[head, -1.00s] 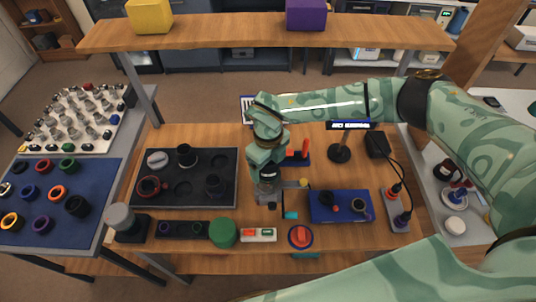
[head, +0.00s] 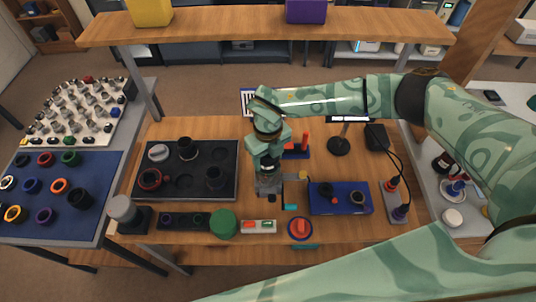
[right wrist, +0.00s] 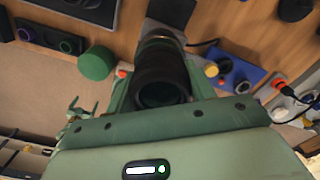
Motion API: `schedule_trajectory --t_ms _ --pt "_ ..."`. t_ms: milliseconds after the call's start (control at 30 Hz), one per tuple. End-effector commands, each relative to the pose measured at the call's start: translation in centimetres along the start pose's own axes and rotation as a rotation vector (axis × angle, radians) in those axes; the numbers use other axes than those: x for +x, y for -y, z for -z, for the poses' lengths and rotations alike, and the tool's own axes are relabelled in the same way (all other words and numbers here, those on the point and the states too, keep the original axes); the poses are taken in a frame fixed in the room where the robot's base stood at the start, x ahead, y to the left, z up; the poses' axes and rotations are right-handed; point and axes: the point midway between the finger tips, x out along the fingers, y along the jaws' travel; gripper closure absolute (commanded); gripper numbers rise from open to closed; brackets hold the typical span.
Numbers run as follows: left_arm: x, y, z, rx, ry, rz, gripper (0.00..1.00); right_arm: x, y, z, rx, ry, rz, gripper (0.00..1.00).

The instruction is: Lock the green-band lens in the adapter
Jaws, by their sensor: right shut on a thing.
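My right gripper (head: 268,186) points down over the middle of the table and is shut on a dark lens (right wrist: 160,80). In the right wrist view the lens is a black ribbed barrel with a thin brownish ring at its far end. No green band shows on it. A dark block (right wrist: 172,10) lies just beyond the far end; I cannot tell whether it is the adapter or whether the lens touches it. In the head view the gripper hides most of this spot.
A black tray (head: 205,193) with lens parts stands left. A green round cap (head: 223,222), a red button (head: 300,228) and a small white panel (head: 259,227) line the front. A blue tray (head: 340,208) and a power strip (head: 397,212) stand right. A shelf (head: 270,34) spans the back.

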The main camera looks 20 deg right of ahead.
Motion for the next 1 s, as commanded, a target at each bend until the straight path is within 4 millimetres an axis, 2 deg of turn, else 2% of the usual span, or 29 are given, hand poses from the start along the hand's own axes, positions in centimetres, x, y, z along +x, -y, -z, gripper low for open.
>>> schedule_trajectory --t_ms 200,500,833,1000 --pt "-0.1 0.0 0.0 0.0 0.0 0.0 0.1 -0.1 0.0 0.0 0.012 0.001 -0.001 0.78" --pt "-1.0 0.1 0.1 0.0 -0.001 0.0 0.1 -0.1 0.0 -0.1 0.217 0.001 -0.001 0.78" --pt "-1.1 0.1 0.1 0.001 -0.001 0.0 0.1 -0.1 0.0 0.0 0.243 0.0 -0.001 0.78" --pt "-1.8 0.1 0.2 0.001 -0.002 0.001 0.1 -0.2 0.0 0.0 0.376 -0.001 -0.002 0.78"
